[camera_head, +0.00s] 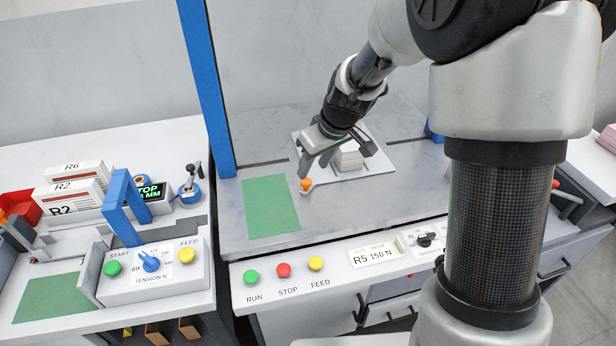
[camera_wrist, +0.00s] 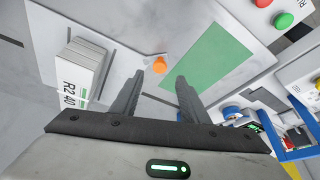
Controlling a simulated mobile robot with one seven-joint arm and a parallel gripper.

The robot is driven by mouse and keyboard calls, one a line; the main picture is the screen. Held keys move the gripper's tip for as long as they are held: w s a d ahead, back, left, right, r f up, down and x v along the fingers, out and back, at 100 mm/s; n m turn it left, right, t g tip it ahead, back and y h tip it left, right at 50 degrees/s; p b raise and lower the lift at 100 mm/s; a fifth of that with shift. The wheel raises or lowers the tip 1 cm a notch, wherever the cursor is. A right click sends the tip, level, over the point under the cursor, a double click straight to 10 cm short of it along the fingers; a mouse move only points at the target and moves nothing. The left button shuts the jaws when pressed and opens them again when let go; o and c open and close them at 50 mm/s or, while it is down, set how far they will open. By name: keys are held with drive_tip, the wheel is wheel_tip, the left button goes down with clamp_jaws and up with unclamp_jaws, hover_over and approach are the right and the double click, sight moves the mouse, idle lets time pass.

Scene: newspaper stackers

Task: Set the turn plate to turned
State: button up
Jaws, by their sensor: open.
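The turn plate (camera_head: 378,162) is a flat white square on the grey machine table, and it also shows in the wrist view (camera_wrist: 122,42). A white bundle stack (camera_head: 348,158) rests on it, labelled R2 40 in the wrist view (camera_wrist: 77,88). An orange knob (camera_head: 306,185) stands at the plate's near left corner; in the wrist view the knob (camera_wrist: 160,65) shows just beyond and between the fingertips. My gripper (camera_head: 314,170) is open and empty above that corner, and its two fingers also show in the wrist view (camera_wrist: 160,79). I cannot tell whether a finger touches the knob.
A green mat (camera_head: 270,206) lies left of the plate. A blue post (camera_head: 207,90) stands behind it to the left. RUN, STOP and FEED buttons (camera_head: 284,270) line the front panel. A second station with a blue arch (camera_head: 122,205) stands at the left.

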sight(307, 181)
drive_tip(key=x, duration=0.6)
drive_tip(key=shift+w+a+f, duration=0.1)
drive_tip(key=shift+w+f, duration=0.05)
drive_tip(key=shift+f, duration=0.25)
clamp_jaws()
